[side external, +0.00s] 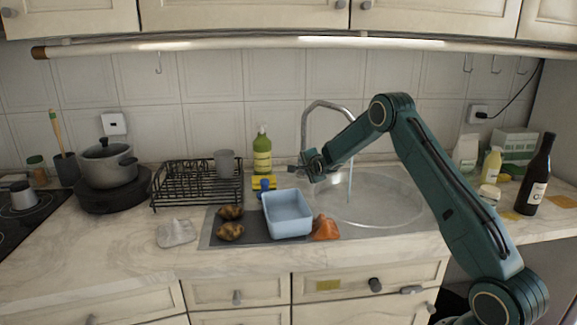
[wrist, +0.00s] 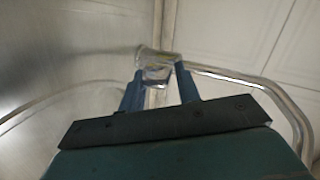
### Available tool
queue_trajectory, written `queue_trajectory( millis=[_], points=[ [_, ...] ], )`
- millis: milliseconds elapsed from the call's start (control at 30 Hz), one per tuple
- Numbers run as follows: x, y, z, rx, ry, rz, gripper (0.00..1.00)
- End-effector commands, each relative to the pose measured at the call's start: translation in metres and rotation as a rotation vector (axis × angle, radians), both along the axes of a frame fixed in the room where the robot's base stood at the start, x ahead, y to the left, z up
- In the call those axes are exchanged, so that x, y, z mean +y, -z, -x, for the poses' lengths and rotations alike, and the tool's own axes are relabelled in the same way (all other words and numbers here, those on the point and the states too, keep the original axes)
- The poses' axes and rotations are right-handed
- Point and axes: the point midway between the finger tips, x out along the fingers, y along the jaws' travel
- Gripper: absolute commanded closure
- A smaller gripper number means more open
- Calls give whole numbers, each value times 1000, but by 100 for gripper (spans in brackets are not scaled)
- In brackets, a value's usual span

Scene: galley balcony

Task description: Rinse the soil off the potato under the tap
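Two brown potatoes with dark patches, the upper one (side external: 231,212) and the lower one (side external: 230,232), lie on a dark mat (side external: 262,229) left of the sink. The metal tap (side external: 304,125) arches over the round sink (side external: 400,205). A thin stream of water (side external: 350,182) seems to fall from its spout. My gripper (side external: 313,167) is at the tap's base, left of the stream. In the wrist view, my gripper's fingers (wrist: 158,82) stand apart on either side of a metal tap fitting (wrist: 158,64). No firm contact with it is visible.
A pale blue tub (side external: 288,214) and an orange cloth (side external: 325,228) are between the potatoes and sink. A grey cloth (side external: 177,233) lies left of the mat. Behind are a black dish rack (side external: 190,190) and green bottle (side external: 262,153). The front-left counter is clear.

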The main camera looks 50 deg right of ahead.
Motion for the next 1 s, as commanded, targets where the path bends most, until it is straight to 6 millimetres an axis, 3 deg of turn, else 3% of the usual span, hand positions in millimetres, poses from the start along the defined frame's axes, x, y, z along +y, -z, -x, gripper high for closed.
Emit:
queue_trajectory(
  millis=[700,1000],
  points=[
    [44,-34,62,-2,-1,0,67],
    [55,-43,79,-1,-1,-1,67]
  ],
)
